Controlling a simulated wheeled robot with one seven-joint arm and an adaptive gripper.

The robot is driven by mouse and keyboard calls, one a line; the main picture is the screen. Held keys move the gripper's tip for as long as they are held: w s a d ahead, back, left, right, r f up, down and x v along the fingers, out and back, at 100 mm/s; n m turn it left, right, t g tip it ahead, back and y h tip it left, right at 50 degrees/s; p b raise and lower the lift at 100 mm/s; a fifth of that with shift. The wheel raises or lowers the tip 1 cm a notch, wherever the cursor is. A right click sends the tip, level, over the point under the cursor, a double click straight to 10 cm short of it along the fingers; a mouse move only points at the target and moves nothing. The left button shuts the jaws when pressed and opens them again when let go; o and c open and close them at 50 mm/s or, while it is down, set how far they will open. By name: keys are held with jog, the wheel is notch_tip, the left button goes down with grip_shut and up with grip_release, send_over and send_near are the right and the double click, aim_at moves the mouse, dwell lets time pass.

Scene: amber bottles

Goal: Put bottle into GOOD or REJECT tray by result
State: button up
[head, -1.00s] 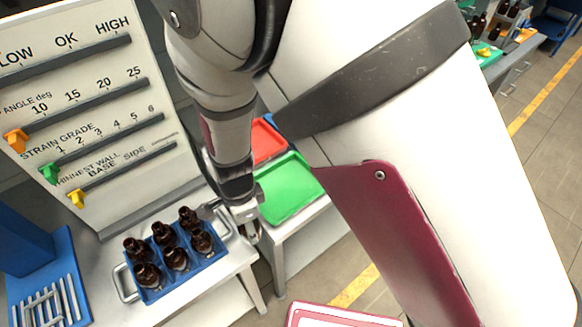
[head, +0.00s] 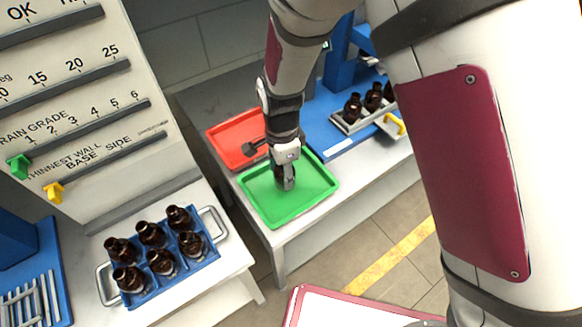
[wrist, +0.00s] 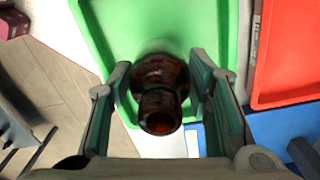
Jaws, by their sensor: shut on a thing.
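My gripper (head: 285,180) is over the green tray (head: 262,212) in the head view, pointing down. In the wrist view its two fingers (wrist: 165,95) are shut on an amber bottle (wrist: 160,108), held neck toward the camera. The green tray (wrist: 100,30) lies beneath the bottle. I cannot tell whether the bottle's base touches the tray. In the head view the bottle is mostly hidden by the gripper. The red tray (head: 225,147) is behind the green one, and also at the right of the wrist view (wrist: 285,60). No other bottle shows in the green tray.
A blue crate (head: 205,262) of several amber bottles stands on the left table. Behind it is a gauge board (head: 100,120) with coloured sliders. A blue station (head: 335,125) with more bottles in a rack (head: 350,125) is right of the trays. A gap separates the two tables.

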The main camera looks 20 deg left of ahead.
jog(key=shift+w+d+f+b, duration=0.1)
jog(key=shift+w+b, duration=0.1)
jog(key=shift+w, duration=0.15)
jog(key=shift+w+d+b, duration=0.1)
jog(key=shift+w+b, duration=0.05)
jog(key=shift+w, duration=0.15)
jog(key=f+b, duration=0.2)
jog(key=f, duration=0.1)
jog(key=shift+w+d+f+b, duration=0.1)
jog(key=shift+w+f+b, duration=0.1)
jog(key=shift+f+b, duration=0.1)
jog(key=shift+s+r, duration=0.1)
jog(key=o, duration=1.2)
